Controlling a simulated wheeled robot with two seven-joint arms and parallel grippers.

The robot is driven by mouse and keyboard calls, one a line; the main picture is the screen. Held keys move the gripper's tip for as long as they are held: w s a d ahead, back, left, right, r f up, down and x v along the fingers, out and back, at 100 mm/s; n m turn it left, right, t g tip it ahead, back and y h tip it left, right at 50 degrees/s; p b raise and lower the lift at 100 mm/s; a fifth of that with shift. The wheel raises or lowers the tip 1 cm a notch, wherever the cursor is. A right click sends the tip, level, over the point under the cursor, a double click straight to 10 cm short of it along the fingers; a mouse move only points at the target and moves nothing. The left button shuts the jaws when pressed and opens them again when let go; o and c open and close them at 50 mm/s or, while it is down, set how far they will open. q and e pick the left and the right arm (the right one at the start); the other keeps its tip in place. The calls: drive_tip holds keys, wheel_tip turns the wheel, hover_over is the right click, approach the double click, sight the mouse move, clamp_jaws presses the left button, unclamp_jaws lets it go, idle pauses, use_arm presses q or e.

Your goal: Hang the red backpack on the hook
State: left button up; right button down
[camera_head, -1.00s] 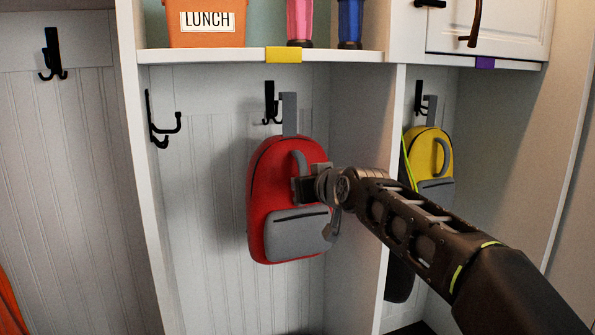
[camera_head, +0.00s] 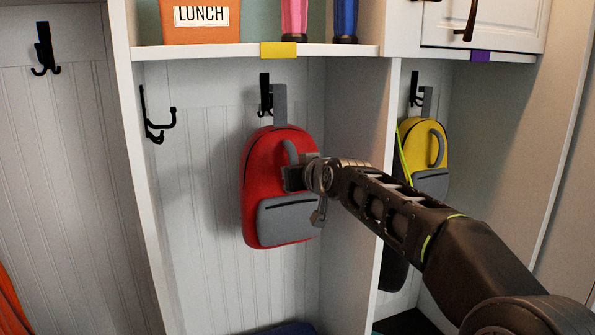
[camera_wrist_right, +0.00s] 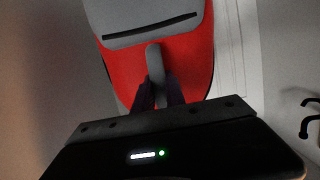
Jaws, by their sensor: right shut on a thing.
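The red backpack (camera_head: 262,168), with a grey front pocket and grey top loop, is upright in the middle cubby in the head view. Its top loop (camera_head: 280,103) overlaps the black back-wall hook (camera_head: 265,92) in the picture; I cannot tell whether the loop is over the hook. My right gripper (camera_head: 292,178) is shut on the grey handle on the backpack's front. In the right wrist view, the gripper (camera_wrist_right: 160,98) grips this grey handle (camera_wrist_right: 155,65) against the red cloth. My left gripper is not in view.
A double black hook (camera_head: 156,118) sticks out from the cubby's left wall. A yellow backpack (camera_head: 424,150) hangs in the right cubby. A shelf edge (camera_head: 200,53) runs above, holding an orange lunch bin (camera_head: 200,28) and boots. A divider wall (camera_head: 385,150) stands right of the red backpack.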

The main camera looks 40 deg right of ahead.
sight(287, 164)
drive_tip(key=shift+w+d+r+p, duration=0.15)
drive_tip(key=shift+w+p, duration=0.1)
drive_tip(key=shift+w, duration=0.15)
drive_tip(key=shift+w+d+r+p, duration=0.1)
drive_tip(key=shift+w+r+p, duration=0.05)
drive_tip(key=shift+w+p, duration=0.15)
drive_tip(key=shift+r+p+x, duration=0.2)
drive_tip(key=shift+p+x, duration=0.15)
drive_tip(key=shift+x, duration=0.5)
drive_tip(key=shift+r+p+x, duration=0.15)
drive_tip(key=shift+p+x, duration=0.15)
drive_tip(key=shift+x, duration=0.55)
drive_tip(key=shift+w, duration=0.25)
drive_tip(key=shift+w+d+r, duration=0.1)
drive_tip(key=shift+b, duration=0.4)
drive_tip(key=shift+f+b, duration=0.45)
drive_tip(key=shift+f, duration=0.15)
drive_tip(key=shift+f+b, duration=0.2)
drive_tip(key=shift+b, duration=0.2)
idle(0.4)
